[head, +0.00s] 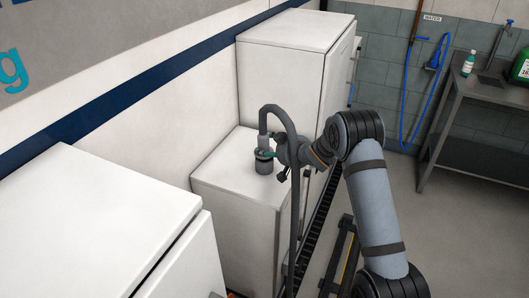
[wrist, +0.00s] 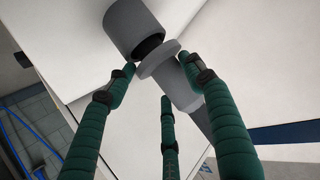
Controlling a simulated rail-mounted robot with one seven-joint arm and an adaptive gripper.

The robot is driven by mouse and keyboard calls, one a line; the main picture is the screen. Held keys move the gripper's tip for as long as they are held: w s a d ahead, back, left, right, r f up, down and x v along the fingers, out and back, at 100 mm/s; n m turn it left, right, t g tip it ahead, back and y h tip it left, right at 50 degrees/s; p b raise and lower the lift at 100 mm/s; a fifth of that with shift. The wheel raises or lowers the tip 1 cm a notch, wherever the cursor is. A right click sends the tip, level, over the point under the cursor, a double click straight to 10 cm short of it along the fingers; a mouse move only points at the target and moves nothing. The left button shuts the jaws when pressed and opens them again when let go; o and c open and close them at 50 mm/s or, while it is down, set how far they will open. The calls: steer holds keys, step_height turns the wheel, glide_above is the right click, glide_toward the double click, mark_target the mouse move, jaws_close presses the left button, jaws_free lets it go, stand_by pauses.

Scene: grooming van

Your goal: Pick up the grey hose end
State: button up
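The grey hose end (wrist: 133,24) is a thick cylinder with a dark neck and a round collar. In the head view the hose end (head: 264,167) stands upright on top of the low white cabinet (head: 225,180), and its hose arches up and down over the front. My gripper (head: 270,152) is beside it, reaching in from the right. In the wrist view my gripper (wrist: 157,68) has green fingers, straight and spread. Two fingertips flank the collar and the third is below it. I cannot tell whether any fingertip touches it.
A tall white cabinet (head: 290,65) stands behind the low one, and another white unit (head: 90,220) is at the front left. The wall is close on the left. A metal table (head: 480,92) with bottles and a blue hose (head: 406,90) are at the far right. Open floor lies right of my arm.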

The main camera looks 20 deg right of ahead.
steer(key=shift+r, duration=0.15)
steer(key=c, duration=1.3)
jaws_close()
steer(key=shift+r, duration=0.1)
